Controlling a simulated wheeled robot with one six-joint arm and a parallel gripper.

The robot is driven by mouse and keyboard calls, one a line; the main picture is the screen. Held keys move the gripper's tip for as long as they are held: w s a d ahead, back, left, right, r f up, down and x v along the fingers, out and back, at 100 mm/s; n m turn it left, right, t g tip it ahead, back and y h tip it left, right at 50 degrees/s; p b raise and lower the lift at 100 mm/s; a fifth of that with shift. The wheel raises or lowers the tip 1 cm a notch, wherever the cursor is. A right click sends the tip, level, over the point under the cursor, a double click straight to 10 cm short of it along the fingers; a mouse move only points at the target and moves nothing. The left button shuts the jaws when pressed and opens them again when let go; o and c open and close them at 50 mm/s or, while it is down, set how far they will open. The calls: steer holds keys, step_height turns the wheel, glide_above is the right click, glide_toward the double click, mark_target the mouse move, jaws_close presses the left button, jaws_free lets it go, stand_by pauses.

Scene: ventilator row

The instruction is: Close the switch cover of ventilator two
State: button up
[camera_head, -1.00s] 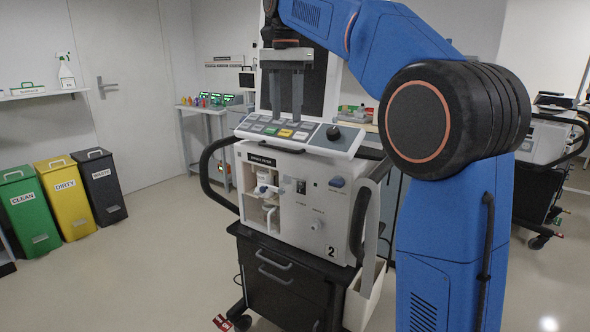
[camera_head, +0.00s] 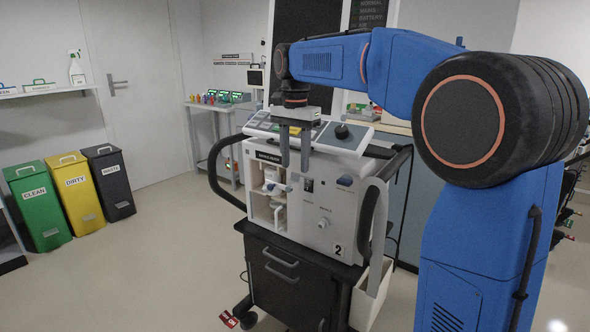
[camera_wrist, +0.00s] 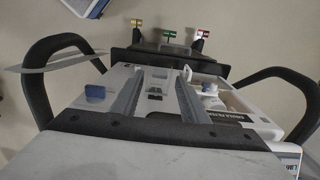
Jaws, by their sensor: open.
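Ventilator two (camera_head: 338,215), a pale cabinet marked 2, stands mid-picture in the head view. Its front has a small dark switch area (camera_head: 309,186) left of a blue knob (camera_head: 344,181). The switch area (camera_wrist: 155,91) and blue knob (camera_wrist: 95,92) also show in the wrist view. The cover is too small to make out clearly, so I cannot tell its angle. My gripper (camera_head: 295,166) points down with its fingers apart and empty, above and near the switch area. In the wrist view my gripper (camera_wrist: 158,80) has one finger either side of that area.
An open filter compartment (camera_head: 269,190) with white parts is left of the switch. Black handles (camera_head: 222,172) stick out at the ventilator's sides. A black drawer cart (camera_head: 290,278) carries it. Clear floor lies left, before the bins (camera_head: 75,188).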

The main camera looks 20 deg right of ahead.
mark_target(294, 174)
steer(key=shift+f, duration=1.45)
jaws_close()
steer(key=shift+a, duration=0.1)
